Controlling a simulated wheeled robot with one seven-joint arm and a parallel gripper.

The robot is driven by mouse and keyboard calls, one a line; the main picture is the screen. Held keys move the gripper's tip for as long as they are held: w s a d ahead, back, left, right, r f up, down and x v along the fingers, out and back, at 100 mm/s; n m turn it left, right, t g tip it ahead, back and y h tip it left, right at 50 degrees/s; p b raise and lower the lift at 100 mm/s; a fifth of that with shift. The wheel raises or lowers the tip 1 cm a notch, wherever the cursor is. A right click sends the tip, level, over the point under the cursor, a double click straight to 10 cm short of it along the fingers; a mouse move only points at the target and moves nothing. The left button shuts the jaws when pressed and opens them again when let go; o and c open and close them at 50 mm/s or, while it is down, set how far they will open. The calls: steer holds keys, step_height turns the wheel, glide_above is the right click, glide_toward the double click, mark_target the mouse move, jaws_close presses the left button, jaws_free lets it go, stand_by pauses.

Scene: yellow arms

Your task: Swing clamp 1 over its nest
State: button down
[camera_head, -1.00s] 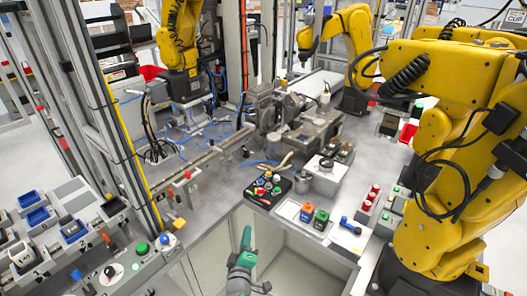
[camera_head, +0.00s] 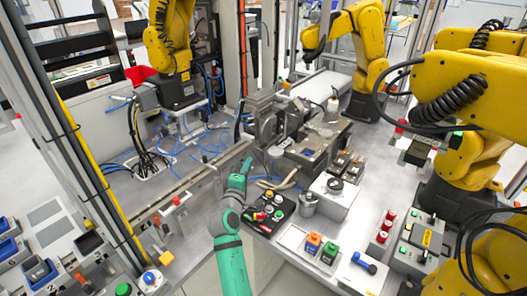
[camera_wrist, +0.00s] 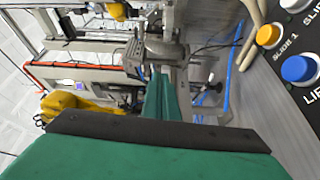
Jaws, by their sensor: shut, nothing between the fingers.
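My gripper (camera_head: 245,166) is green, shut and empty. In the head view it is over the near edge of the worktop, just left of the black button panel, pointing toward the metal fixture (camera_head: 268,122). In the wrist view, its green finger (camera_wrist: 160,98) and dark-edged body fill the lower middle. A second metal block fixture (camera_head: 312,150) stands right of the first. Two small posts with red tops, one at the rail (camera_head: 177,200) and one nearer (camera_head: 157,221), stand left of my gripper. No label shows which part is clamp 1 or its nest.
The button panel (camera_head: 252,222) is close on my gripper's right; its blue button (camera_wrist: 298,68) and orange button (camera_wrist: 268,36) show in the wrist view. Yellow arms (camera_head: 467,120) stand right and behind. Blue hoses (camera_head: 205,150) lie back left.

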mark_target(281, 148)
steer(key=shift+w+d, duration=0.1)
steer(key=w+d, duration=0.5)
steer(key=w, duration=0.2)
steer(key=shift+w+d, duration=0.15)
steer(key=shift+w, duration=0.15)
stand_by(0.4)
steer(key=shift+s, duration=0.1)
